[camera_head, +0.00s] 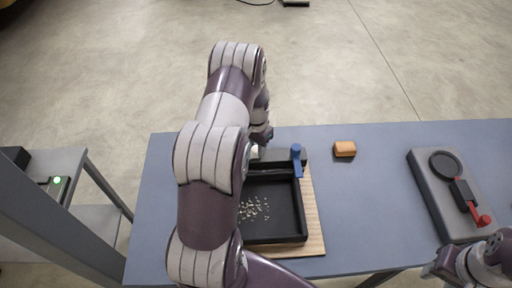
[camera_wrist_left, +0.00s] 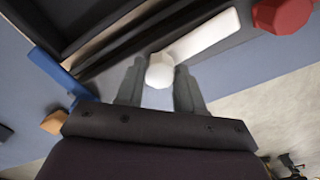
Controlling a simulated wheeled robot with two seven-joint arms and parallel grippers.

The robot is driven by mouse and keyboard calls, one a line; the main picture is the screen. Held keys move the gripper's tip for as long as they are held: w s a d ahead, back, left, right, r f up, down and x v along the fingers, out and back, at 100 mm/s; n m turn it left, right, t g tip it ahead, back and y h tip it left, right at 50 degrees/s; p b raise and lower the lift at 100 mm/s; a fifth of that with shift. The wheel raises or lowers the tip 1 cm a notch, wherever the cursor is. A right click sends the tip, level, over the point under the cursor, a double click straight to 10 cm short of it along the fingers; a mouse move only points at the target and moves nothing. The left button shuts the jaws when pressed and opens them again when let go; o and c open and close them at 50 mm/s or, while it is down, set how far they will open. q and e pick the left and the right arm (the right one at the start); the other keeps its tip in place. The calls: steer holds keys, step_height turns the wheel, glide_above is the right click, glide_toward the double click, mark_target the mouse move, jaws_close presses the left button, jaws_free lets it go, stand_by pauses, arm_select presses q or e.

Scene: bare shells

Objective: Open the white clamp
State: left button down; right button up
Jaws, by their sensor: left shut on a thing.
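The white clamp has a pale lever bar (camera_wrist_left: 205,37) ending in a round white knob (camera_wrist_left: 160,71), both in the left wrist view. My left gripper (camera_wrist_left: 158,88) is shut on the knob, with one finger on each side of it. In the head view my left gripper (camera_head: 259,143) is at the far edge of a black tray, mostly hidden by my arm. Only a small white bit of the clamp (camera_head: 254,153) shows there. My right gripper (camera_head: 432,272) is at the lower right, and its fingers are unclear.
A black tray (camera_head: 305,222) with pale grains lies on a wooden board (camera_head: 315,210). A blue clamp lever (camera_head: 297,160) stands at its far right corner. An orange block (camera_head: 344,149) and a grey fixture with a red handle (camera_head: 480,217) are to the right. Blue table is clear between.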

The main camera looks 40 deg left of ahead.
arm_select(q)
steer(key=shift+w+a+r+m, duration=0.15)
steer(key=shift+w+r+m, duration=0.2)
steer(key=shift+m, duration=0.25)
steer(key=c, duration=1)
jaws_free()
steer(key=o, duration=0.3)
steer(key=shift+s+f, duration=0.15)
step_height(320, 180, up, 13)
steer(key=b, duration=0.3)
steer(key=shift+f, duration=0.15)
